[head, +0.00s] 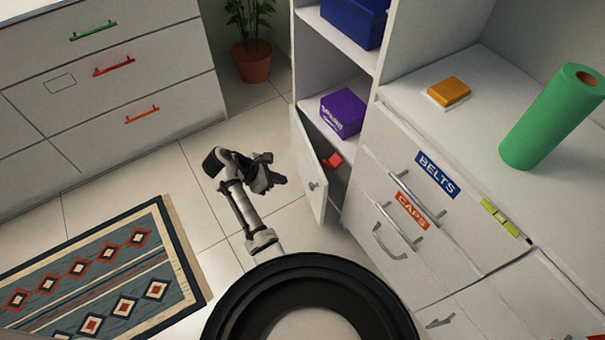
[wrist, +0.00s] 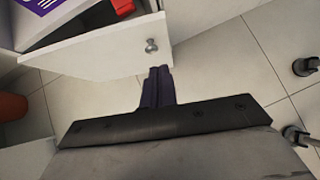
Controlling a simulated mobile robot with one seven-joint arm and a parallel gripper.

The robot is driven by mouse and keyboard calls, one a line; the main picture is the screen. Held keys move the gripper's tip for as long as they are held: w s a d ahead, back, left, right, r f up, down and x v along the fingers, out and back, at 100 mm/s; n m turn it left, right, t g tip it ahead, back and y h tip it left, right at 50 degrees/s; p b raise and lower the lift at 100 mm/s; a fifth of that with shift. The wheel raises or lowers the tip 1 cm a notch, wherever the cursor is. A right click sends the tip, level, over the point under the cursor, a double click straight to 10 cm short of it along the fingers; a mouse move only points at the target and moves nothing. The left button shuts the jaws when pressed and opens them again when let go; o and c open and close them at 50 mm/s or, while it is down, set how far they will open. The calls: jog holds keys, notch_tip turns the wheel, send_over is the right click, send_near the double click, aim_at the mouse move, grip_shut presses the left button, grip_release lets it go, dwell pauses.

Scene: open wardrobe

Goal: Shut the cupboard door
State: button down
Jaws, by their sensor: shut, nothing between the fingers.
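The cupboard door (head: 308,165) is a small white panel with a round knob, and it stands partly open at the bottom of the white wardrobe. My gripper (head: 279,181) is to the left of the door in the head view, shut and empty. In the wrist view the door (wrist: 95,48) fills the upper left, with its knob (wrist: 151,45) near its right end. My gripper's dark fingers (wrist: 158,78) are together, just below the door's lower right corner in that picture. I cannot tell whether they touch it.
A purple box (head: 343,113) sits on the shelf above the door, and a red item (head: 333,160) shows in the opening. Drawers labelled belts and caps are to the right. A patterned rug (head: 105,275) lies at left; a potted plant (head: 250,60) stands behind.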

aim_at(322, 184)
jog(key=shift+w+d+r+x, duration=0.1)
jog(key=shift+d+r+x, duration=0.25)
jog(key=shift+x, duration=1.8)
jog(key=shift+w+d+r+x, duration=0.1)
jog(key=shift+d+r+x, duration=0.2)
jog(key=shift+x, duration=1.8)
jog(key=shift+w+d+r+x, duration=0.1)
jog(key=shift+d+r+x, duration=0.25)
jog(key=shift+x, duration=1.8)
